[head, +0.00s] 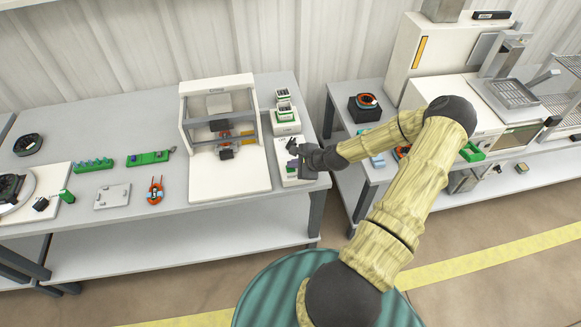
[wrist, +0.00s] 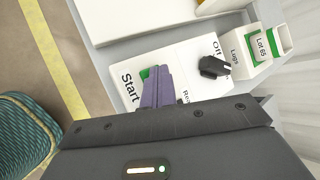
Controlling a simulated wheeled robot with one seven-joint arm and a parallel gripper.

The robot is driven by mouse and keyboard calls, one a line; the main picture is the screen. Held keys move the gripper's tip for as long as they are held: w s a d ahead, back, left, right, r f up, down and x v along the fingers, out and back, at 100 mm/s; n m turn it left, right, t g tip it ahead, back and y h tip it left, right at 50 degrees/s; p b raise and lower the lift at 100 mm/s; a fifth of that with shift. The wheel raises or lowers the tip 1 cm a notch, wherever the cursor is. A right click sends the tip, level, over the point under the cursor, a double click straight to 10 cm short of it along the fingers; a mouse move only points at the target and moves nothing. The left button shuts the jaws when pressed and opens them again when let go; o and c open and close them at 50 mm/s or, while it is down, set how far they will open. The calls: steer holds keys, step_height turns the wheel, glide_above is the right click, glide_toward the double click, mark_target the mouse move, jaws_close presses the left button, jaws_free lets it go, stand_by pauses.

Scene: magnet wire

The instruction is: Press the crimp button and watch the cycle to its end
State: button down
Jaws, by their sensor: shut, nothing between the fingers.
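The control box (wrist: 186,62) is white, with a label "Start", a black knob (wrist: 213,67) near a partly hidden label "Off", and another label partly covered. A green button (wrist: 145,73) shows beside "Start", partly hidden by my fingers. My gripper (wrist: 156,70) is shut and empty, its purple fingertips over or at the button; I cannot tell whether they press it. In the head view, my gripper (head: 293,166) is at the control box, right of the white crimp machine (head: 258,170).
Small bins (head: 283,112) stand behind the control box; one reads "Lugs" in the wrist view (wrist: 240,55). Green racks (head: 150,157), a grey plate (head: 112,197) and an orange-and-dark piece (head: 155,190) lie left of the machine. A gap separates this table from the right one.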

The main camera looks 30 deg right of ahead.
steer(key=shift+r+p, duration=0.75)
steer(key=shift+r, duration=0.1)
steer(key=shift+r+p, duration=2.15)
steer(key=shift+r, duration=0.4)
steer(key=shift+a, duration=0.1)
